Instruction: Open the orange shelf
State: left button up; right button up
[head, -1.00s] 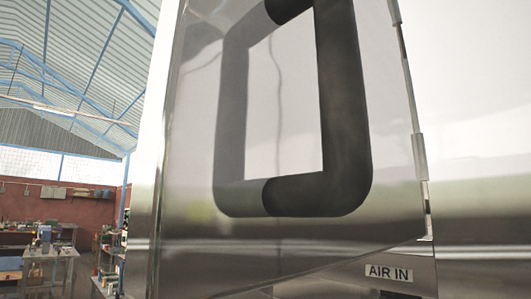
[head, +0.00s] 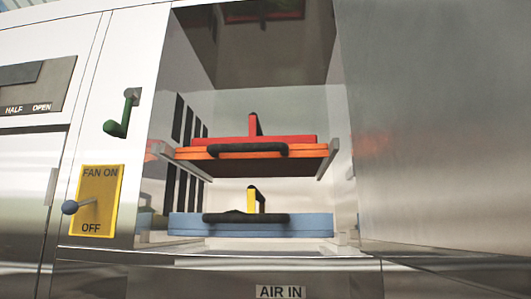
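The orange shelf (head: 304,151) is in the middle of the head view, inside an open metal compartment. It is a flat orange tray seen from slightly below, with a black bar handle (head: 247,150) along its front edge. Grey rails (head: 328,158) run at its sides. A red piece (head: 295,140) with an upright handle sits on top of it. How far the shelf is pulled out is hard to tell. Neither of my grippers is in view.
A blue shelf (head: 310,222) with a black handle lies below, with a yellow upright handle (head: 260,196) behind it. At the left are a green lever (head: 119,128) and a yellow fan switch plate (head: 104,188). An AIR IN label (head: 281,292) is below.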

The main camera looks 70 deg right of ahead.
aim_at(273, 159)
jog(key=i+z, duration=0.1)
jog(key=z, duration=0.3)
jog(key=i+z, duration=0.15)
jog(key=z, duration=0.3)
jog(key=i+z, duration=0.15)
jog(key=z, duration=0.25)
jog(key=i+z, duration=0.1)
jog(key=z, duration=0.35)
jog(key=i+j+z, duration=0.1)
jog(key=z, duration=0.3)
